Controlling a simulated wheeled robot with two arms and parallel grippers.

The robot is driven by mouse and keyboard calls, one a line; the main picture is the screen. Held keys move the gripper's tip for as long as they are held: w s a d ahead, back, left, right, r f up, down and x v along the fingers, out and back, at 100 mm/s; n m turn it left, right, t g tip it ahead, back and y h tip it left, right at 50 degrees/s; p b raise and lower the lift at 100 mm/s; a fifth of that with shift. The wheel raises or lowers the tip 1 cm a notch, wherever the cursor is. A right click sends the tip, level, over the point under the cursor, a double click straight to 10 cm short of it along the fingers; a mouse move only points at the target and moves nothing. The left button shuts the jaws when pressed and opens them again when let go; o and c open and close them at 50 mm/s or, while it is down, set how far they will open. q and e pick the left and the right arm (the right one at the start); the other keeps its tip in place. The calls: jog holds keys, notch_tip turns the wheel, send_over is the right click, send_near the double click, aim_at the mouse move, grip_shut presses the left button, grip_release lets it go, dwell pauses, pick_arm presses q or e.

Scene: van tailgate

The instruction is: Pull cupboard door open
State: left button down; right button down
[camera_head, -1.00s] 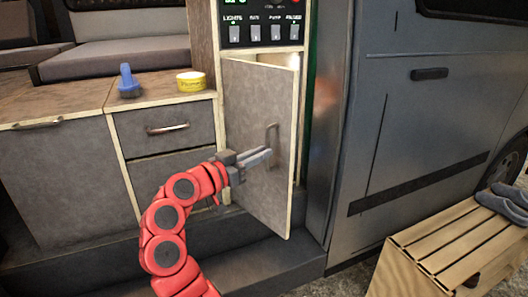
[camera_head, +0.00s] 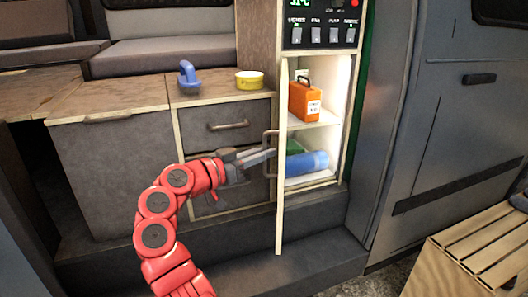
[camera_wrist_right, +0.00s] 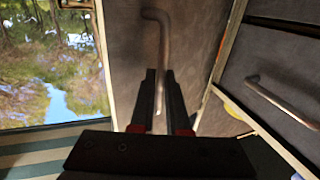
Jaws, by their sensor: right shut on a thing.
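The cupboard door (camera_head: 281,191) stands wide open and shows nearly edge-on in the head view, hinged at the left of the lit cupboard (camera_head: 317,126). Its bar handle (camera_head: 267,154) is on the door's outer face, which faces left. My right gripper (camera_head: 268,155) is shut on the handle. In the right wrist view the two dark fingers (camera_wrist_right: 159,100) close around the lower part of the handle (camera_wrist_right: 157,30), in front of the grey door panel (camera_wrist_right: 125,45). My left gripper is out of view.
Inside the cupboard are an orange case (camera_head: 305,101) on the upper shelf and a blue roll (camera_head: 306,162) below. A drawer unit (camera_head: 225,128) stands left of the door, with a yellow tin (camera_head: 250,81) and a blue object (camera_head: 188,76) on top. A wooden slatted crate (camera_head: 480,255) stands at right.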

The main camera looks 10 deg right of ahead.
jog(key=shift+w+a+f+g, duration=0.2)
jog(key=shift+w+a+g, duration=0.05)
jog(key=shift+g, duration=0.05)
jog(key=c, duration=1.3)
grip_release()
jog(key=o, duration=0.4)
jog(key=shift+w+a+f, duration=0.15)
jog(key=shift+w+f, duration=0.1)
jog(key=shift+s+r, duration=0.1)
jog(key=shift+r, duration=0.05)
jog(key=p+v, duration=0.2)
jog(key=v, duration=1.5)
jog(key=shift+s, duration=0.2)
